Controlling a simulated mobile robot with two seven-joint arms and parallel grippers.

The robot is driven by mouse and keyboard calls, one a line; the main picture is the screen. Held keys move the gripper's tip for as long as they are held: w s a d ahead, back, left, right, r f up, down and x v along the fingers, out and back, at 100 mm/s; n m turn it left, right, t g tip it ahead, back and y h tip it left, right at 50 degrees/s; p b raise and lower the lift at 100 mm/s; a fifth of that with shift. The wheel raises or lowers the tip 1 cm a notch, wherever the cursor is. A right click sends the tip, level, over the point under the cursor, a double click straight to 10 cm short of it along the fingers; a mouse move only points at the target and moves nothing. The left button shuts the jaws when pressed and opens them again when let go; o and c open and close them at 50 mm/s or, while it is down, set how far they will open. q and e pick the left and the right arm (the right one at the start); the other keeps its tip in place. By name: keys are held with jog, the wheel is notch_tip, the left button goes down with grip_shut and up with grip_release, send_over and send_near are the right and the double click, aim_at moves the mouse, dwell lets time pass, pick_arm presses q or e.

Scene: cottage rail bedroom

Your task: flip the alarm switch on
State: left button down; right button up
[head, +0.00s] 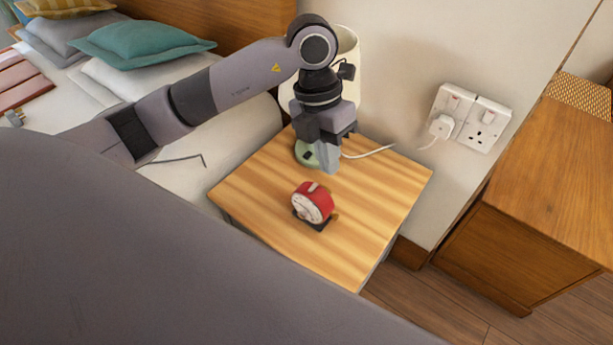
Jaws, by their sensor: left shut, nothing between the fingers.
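A red alarm clock (315,200) with a pale round face stands on a small dark base on the striped wooden bedside table (260,195). Its face points to the lower left. A pale raised part shows on its top; I cannot tell the switch's position. My left gripper (329,168) points down above the table, just behind the clock and apart from it in the picture. Its fingers are together and hold nothing. My right gripper is not in view.
A lamp with a cream shade (348,70) and green base (306,153) stands behind my left gripper. Its cable runs to a wall socket (470,118). A bed with a teal pillow (140,43) is left, a wooden cabinet (545,190) right. The table's front and right are clear.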

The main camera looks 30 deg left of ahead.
aim_at(308, 190)
pick_arm(q)
jog(key=a, duration=0.1)
jog(key=w+a+r+y, duration=0.1)
jog(key=a, duration=0.1)
jog(key=w+a+n+y, duration=0.1)
jog(key=a, duration=0.1)
jog(key=shift+w+r+t, duration=0.15)
jog(key=shift+r+t, duration=0.25)
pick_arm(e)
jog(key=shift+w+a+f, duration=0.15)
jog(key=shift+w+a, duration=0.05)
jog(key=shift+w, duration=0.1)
pick_arm(q)
jog(key=shift+f, duration=0.15)
notch_tip(308, 190, down, 14)
jog(key=shift+r, duration=0.1)
